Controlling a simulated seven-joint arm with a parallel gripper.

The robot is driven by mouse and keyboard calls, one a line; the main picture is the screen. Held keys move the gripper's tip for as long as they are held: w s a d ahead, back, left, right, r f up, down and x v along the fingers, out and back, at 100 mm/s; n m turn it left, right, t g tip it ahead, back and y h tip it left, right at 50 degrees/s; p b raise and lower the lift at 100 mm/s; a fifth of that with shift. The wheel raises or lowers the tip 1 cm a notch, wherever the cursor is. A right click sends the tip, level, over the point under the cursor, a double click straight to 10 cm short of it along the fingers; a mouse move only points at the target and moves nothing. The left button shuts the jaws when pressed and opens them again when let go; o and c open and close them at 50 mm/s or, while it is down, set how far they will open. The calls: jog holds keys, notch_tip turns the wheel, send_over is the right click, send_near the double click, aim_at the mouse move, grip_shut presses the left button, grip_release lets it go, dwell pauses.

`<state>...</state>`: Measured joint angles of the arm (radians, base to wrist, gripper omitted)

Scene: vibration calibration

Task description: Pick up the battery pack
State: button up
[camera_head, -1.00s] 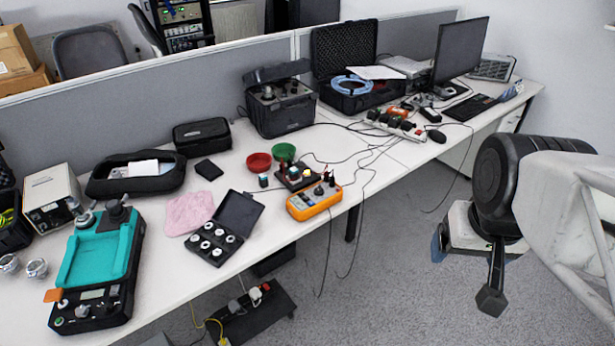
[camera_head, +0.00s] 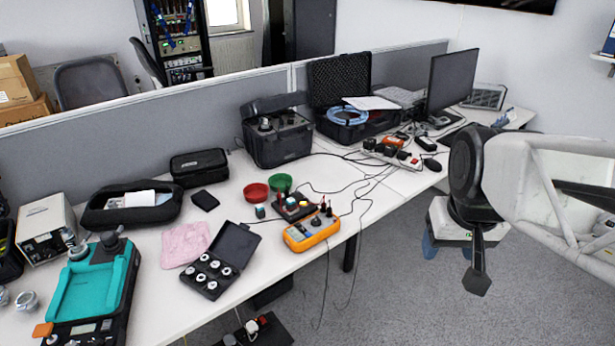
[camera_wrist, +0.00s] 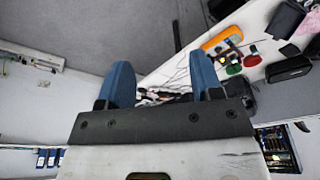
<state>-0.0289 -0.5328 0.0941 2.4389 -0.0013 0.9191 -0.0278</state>
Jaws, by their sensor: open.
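I cannot tell for certain which thing is the battery pack. A small flat black block (camera_head: 205,200) lies on the white desk, behind the pink cloth, and may be it. My gripper (camera_head: 447,243) hangs over the floor at the right, well away from the desk's front edge and from that block. It is partly hidden behind my arm links. In the wrist view my gripper (camera_wrist: 163,82) shows two blue fingers spread apart with nothing between them.
The white desk (camera_head: 160,300) is crowded. It holds a teal-and-black device (camera_head: 95,285), an open black case of weights (camera_head: 212,272), an orange meter (camera_head: 311,232), red (camera_head: 256,192) and green (camera_head: 281,183) bowls, and loose cables. A grey partition (camera_head: 95,150) stands behind.

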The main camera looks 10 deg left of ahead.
jog(key=w+a+n, duration=0.1)
jog(key=w+a, duration=0.2)
jog(key=w, duration=0.5)
jog(key=w+a+n, duration=0.1)
jog(key=w+a, duration=0.2)
jog(key=w, duration=0.5)
jog(key=n+g+y, duration=0.1)
jog(key=n, duration=0.5)
send_over(290, 200)
jog(key=d, duration=0.1)
jog(key=f, duration=2.7)
jog(key=shift+s+d, duration=0.1)
jog(key=shift+s, duration=0.25)
jog(key=shift+w+a+f, duration=0.15)
jog(key=shift+a+f, duration=0.05)
jog(key=shift+f, duration=0.1)
jog(key=shift+w+a+f, duration=0.1)
jog(key=shift+a+f, duration=0.05)
jog(key=shift+f, duration=1.15)
